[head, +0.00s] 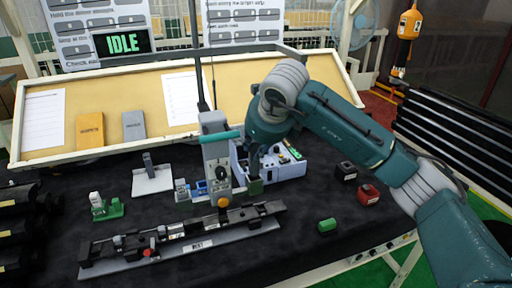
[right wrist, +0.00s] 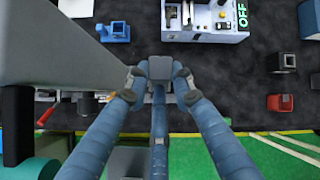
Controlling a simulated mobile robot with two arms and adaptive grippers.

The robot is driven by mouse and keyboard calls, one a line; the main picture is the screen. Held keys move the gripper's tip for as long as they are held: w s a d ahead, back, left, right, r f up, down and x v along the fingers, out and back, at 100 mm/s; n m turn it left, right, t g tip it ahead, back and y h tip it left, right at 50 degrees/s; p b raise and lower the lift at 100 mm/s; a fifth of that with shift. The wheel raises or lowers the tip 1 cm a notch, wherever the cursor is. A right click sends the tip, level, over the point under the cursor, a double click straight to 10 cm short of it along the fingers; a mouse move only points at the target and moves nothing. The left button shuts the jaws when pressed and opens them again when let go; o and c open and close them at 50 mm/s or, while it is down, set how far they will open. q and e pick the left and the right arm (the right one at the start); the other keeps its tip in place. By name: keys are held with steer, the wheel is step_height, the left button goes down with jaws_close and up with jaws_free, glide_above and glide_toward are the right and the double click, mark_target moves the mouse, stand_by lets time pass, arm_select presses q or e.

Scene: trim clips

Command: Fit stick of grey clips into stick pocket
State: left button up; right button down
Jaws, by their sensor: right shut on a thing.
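My right gripper (head: 257,182) reaches down just right of the grey column (head: 215,150), over the right end of the black rail fixture. In the right wrist view (right wrist: 160,82) its fingers close together on a squarish grey block (right wrist: 160,68), which looks like the end of the stick of grey clips. Most of it is hidden by the fingers, and I cannot see its lower end. I cannot pick out the stick pocket for sure. The fixture (head: 195,245) lies below with a label plate and a red knob. My left gripper is not in view.
A white machine box (head: 290,170) stands behind the gripper; the right wrist view shows its OFF sign. A black block (head: 345,171), a red block (head: 369,194) and a green block (head: 327,225) lie to the right. A white stand (head: 152,182) and small blue pieces (head: 182,190) are left.

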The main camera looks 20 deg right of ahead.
mark_target(256, 165)
steer(key=shift+b, duration=0.3)
stand_by(0.4)
steer(key=shift+b, duration=0.5)
stand_by(0.7)
steer(key=shift+f+b, duration=2.4)
steer(key=shift+f, duration=0.5)
steer(key=c, duration=1.4)
jaws_free()
steer(key=shift+r, duration=0.1)
steer(key=v, duration=1.2)
